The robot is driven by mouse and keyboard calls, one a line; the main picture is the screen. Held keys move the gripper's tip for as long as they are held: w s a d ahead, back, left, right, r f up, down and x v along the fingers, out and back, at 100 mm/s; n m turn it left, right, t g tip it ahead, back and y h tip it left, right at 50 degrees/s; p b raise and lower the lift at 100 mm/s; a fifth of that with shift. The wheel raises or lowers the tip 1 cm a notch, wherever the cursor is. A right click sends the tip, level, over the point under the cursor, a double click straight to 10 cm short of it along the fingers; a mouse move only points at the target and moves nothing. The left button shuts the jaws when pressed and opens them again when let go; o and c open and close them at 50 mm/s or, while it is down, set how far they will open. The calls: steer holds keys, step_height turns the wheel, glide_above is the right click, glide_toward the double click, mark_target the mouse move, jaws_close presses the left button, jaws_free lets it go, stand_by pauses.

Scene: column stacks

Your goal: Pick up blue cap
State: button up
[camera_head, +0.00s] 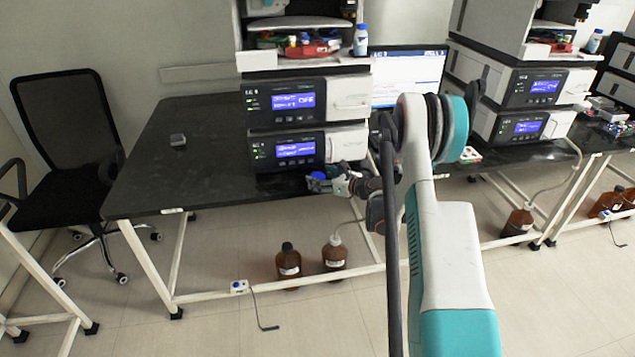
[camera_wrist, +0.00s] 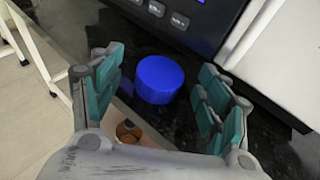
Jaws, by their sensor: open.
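The blue cap (camera_wrist: 159,80) is a round ribbed screw cap on the dark bench top (camera_wrist: 190,128), close to the bench edge and in front of the instrument stack. In the wrist view it lies between the two teal-padded fingers of my gripper (camera_wrist: 160,97), with a gap on both sides. My gripper is open and does not appear to touch the cap. In the head view the cap (camera_head: 318,176) is a small blue spot at the fingertips of my gripper (camera_head: 325,181), below the lower instrument. My arm hides part of the bench to the right.
The lower instrument (camera_head: 300,149) stands right behind the cap, with its front panel close. A small grey object (camera_head: 177,140) lies on the clear left part of the bench. A monitor (camera_head: 410,75) stands right of the stack. Brown bottles (camera_head: 289,262) stand on the floor below.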

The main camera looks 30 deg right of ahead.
steer(key=c, duration=0.8)
steer(key=shift+c, duration=0.2)
steer(key=shift+w, duration=0.1)
